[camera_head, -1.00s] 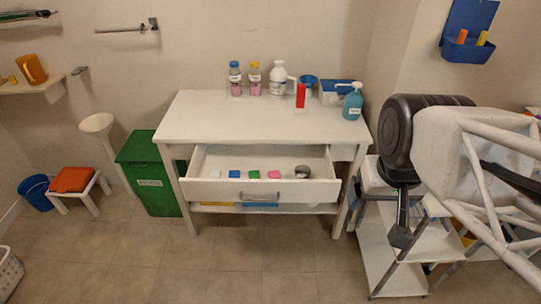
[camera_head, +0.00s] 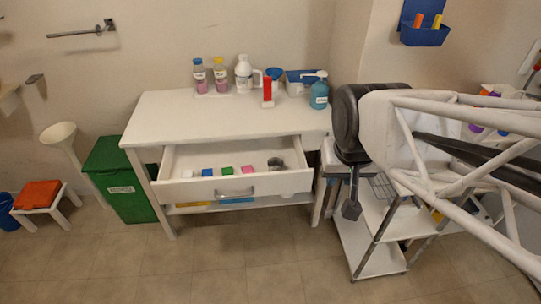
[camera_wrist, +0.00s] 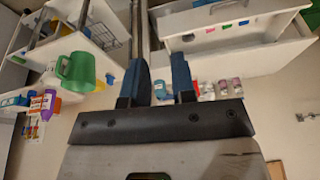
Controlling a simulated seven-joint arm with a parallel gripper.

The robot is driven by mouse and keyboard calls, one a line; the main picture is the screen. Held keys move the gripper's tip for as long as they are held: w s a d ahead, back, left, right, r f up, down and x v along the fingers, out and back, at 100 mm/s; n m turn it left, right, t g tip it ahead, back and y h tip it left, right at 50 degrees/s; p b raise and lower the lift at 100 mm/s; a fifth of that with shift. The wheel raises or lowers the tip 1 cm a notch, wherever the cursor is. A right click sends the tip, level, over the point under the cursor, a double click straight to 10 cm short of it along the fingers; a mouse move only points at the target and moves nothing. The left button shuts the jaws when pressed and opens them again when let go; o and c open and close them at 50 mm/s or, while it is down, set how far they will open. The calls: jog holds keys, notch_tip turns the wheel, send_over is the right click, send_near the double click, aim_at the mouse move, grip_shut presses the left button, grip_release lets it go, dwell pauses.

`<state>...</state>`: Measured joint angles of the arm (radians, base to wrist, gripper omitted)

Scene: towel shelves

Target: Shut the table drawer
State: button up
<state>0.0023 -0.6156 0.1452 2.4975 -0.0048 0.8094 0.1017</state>
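The white table (camera_head: 225,115) stands against the back wall. Its drawer (camera_head: 285,183) is pulled out toward me, with a grey bar handle (camera_head: 234,193) on its front. Small coloured blocks and a grey round cup lie inside it. My gripper (camera_head: 352,210) hangs pointing down to the right of the drawer, apart from it, in front of the shelf cart. In the wrist view my gripper (camera_wrist: 157,85) shows two blue fingers spread apart with no object held between them. The drawer front (camera_wrist: 235,18) and its handle (camera_wrist: 228,5) show there at the top right.
A white shelf cart (camera_head: 372,250) stands right of the table, close to my gripper. Bottles and a blue bin line the table's back edge. A green bin (camera_head: 120,185) and a stool with an orange top (camera_head: 38,195) stand left. The floor in front (camera_head: 220,255) is clear.

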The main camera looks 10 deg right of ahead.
jog(key=w+f+m+t, duration=0.1)
jog(key=w+f, duration=0.2)
jog(key=w, duration=0.1)
jog(key=w+a+f+m+t, duration=0.1)
jog(key=w+f, duration=0.2)
jog(key=w, duration=0.2)
jog(key=w+f+m+t, duration=0.1)
jog(key=w+f+m, duration=0.1)
jog(key=w+f, duration=0.1)
jog(key=shift+w+a+f+t, duration=0.1)
jog(key=shift+w+t, duration=0.1)
jog(key=shift+w, duration=0.25)
jog(key=shift+w+a+f+t, duration=0.1)
jog(key=shift+w+t, duration=0.1)
jog(key=shift+w, duration=0.2)
grip_shut()
jog(key=w+a+f+m+t, duration=0.1)
jog(key=w+f+m+t, duration=0.35)
jog(key=f, duration=0.65)
jog(key=w+a+f+m+t, duration=0.1)
jog(key=w+f+m+t, duration=0.3)
jog(key=f, duration=0.6)
jog(key=s+f+m+t, duration=0.2)
jog(key=s+f+m, duration=0.2)
jog(key=f, duration=0.6)
jog(key=shift+s+f, duration=0.35)
jog(key=shift+s, duration=0.2)
